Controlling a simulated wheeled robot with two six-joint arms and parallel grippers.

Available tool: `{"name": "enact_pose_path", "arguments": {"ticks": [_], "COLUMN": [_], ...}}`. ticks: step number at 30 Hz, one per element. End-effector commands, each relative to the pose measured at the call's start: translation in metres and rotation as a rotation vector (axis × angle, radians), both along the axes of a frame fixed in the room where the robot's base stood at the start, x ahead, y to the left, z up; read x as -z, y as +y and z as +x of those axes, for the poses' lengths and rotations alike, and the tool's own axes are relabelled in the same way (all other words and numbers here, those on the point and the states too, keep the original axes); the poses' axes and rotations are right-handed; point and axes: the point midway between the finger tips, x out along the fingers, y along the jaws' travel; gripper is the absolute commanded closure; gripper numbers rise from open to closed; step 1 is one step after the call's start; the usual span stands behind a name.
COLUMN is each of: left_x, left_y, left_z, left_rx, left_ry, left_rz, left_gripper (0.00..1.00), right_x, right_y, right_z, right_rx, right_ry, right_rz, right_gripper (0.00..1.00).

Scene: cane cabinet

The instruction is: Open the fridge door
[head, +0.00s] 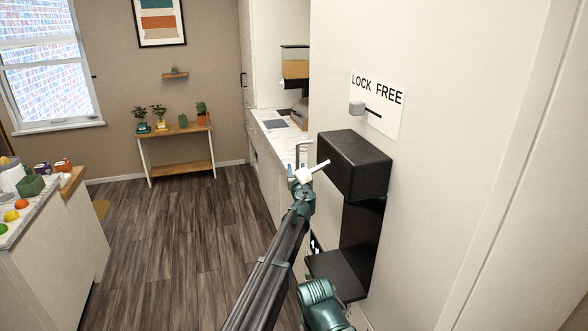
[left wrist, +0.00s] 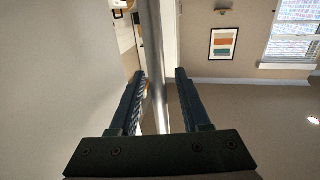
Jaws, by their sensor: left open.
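A tall cream front (head: 455,170), which looks like the fridge door, fills the right of the head view. It carries a "LOCK FREE" label (head: 378,100) and a black dispenser-like box (head: 362,165). My left gripper (head: 303,160) is beside this front, left of the black box. In the left wrist view my left gripper (left wrist: 160,82) is open, with a smooth metal bar (left wrist: 152,45), like a handle, running between its fingers. I cannot tell whether either finger touches the bar. The bar cannot be made out clearly in the head view. My right gripper is not in view.
A counter with fruit (head: 35,225) stands at the left. A plant bench (head: 180,170) stands by the back wall. A pale worktop (head: 280,130) lies beyond my gripper. The dark wooden floor (head: 175,255) between is clear.

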Motion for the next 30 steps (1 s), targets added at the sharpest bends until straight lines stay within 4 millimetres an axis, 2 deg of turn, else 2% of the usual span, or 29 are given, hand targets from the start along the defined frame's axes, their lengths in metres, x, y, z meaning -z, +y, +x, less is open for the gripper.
{"name": "enact_pose_path", "arguments": {"ticks": [6, 8, 14, 15, 30], "left_x": [0.0000, 0.0000, 0.0000, 0.0000, 0.0000], "left_y": [0.0002, 0.0002, 0.0002, 0.0002, 0.0002], "left_z": [0.0002, 0.0001, 0.0001, 0.0001, 0.0000], "left_rx": [0.000, 0.000, 0.000, 0.000, 0.000], "left_ry": [0.000, 0.000, 0.000, 0.000, 0.000], "left_rz": [0.000, 0.000, 0.000, 0.000, 0.000], "left_gripper": [0.53, 0.62, 0.98, 1.00, 1.00], "right_x": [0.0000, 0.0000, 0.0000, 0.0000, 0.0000], "right_y": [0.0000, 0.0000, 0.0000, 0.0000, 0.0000], "right_z": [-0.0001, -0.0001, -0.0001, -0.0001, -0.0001], "right_rx": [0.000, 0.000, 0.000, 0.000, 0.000], "right_ry": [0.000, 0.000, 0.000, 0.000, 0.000], "right_rz": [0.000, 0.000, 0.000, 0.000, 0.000], "right_gripper": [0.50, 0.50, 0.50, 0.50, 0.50]}}
